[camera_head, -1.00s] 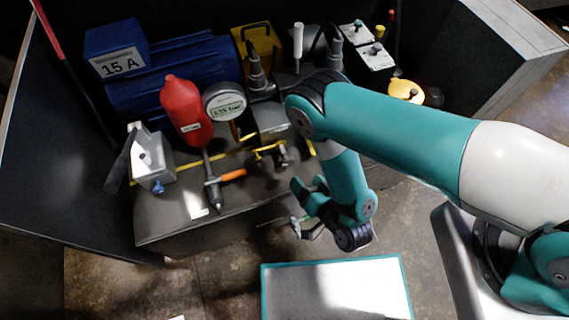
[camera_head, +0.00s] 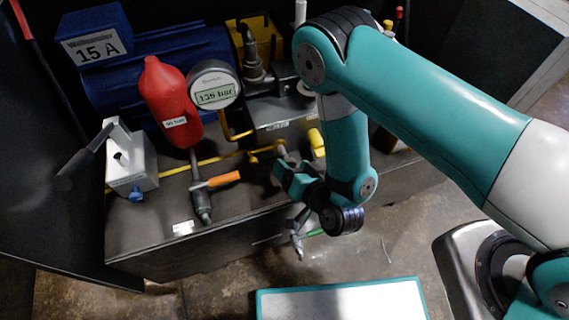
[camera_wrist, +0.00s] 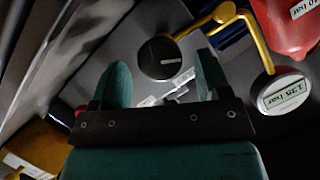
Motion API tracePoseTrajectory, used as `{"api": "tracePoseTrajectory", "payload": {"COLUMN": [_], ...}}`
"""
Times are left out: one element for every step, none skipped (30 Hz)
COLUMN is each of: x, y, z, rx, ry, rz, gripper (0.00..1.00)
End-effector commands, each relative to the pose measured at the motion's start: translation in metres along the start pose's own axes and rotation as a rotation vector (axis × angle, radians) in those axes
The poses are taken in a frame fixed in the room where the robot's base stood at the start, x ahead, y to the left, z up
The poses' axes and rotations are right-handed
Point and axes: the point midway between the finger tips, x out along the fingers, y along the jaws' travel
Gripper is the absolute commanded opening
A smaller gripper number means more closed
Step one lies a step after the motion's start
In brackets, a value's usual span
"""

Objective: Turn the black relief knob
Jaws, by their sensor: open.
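The round black knob (camera_wrist: 160,58) shows in the wrist view, at the end of a short grey stub joined to a yellow pipe (camera_wrist: 251,32). My gripper (camera_wrist: 163,66) is open and empty. Its two teal fingers stand apart, one to each side of the knob in the picture; I cannot tell how much depth is between them. In the head view, my gripper (camera_head: 290,179) is in front of the grey stub (camera_head: 283,149), and it hides most or all of the knob.
A pressure gauge (camera_head: 214,87), a red cylinder (camera_head: 171,100) and an orange-handled valve (camera_head: 213,182) stand left of my gripper. Further left is a grey block with a black lever (camera_head: 128,158). The blue motor (camera_head: 207,57) is behind. Floor in front is open beside a white-topped platform (camera_head: 340,300).

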Motion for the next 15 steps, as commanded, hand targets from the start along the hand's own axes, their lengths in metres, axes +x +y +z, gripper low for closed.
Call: {"api": "tracePoseTrajectory", "payload": {"x": [0.01, 0.015, 0.021, 0.025, 0.028, 0.032, 0.034, 0.036, 0.038, 0.039, 0.04, 0.041, 0.041, 0.041, 0.041], "y": [0.001, 0.0, 0.001, 0.001, 0.001, 0.001, 0.001, 0.001, 0.0, 0.0, 0.0, 0.0, 0.0, 0.0, 0.0], "z": [0.0, -0.001, 0.0, 0.0, 0.0, 0.0, 0.0, 0.0, 0.0, 0.0, 0.0, -0.001, -0.001, -0.001, -0.001], "rx": [0.002, 0.002, 0.002, 0.001, 0.002, 0.001, 0.001, 0.0, 0.001, 0.0, 0.0, 0.0, -0.001, -0.001, -0.001], "ry": [0.004, 0.005, 0.003, 0.004, 0.002, 0.002, 0.002, 0.002, 0.0, 0.0, 0.0, 0.001, 0.0, 0.0, 0.0], "rz": [-0.001, -0.003, 0.0, 0.001, 0.002, 0.001, 0.0, 0.0, -0.001, -0.001, -0.001, -0.002, -0.002, -0.002, -0.002], "gripper": [0.7, 0.7, 0.7, 0.7, 0.7, 0.7, 0.7, 0.7, 0.7, 0.7, 0.7, 0.7, 0.7, 0.7, 0.7]}}
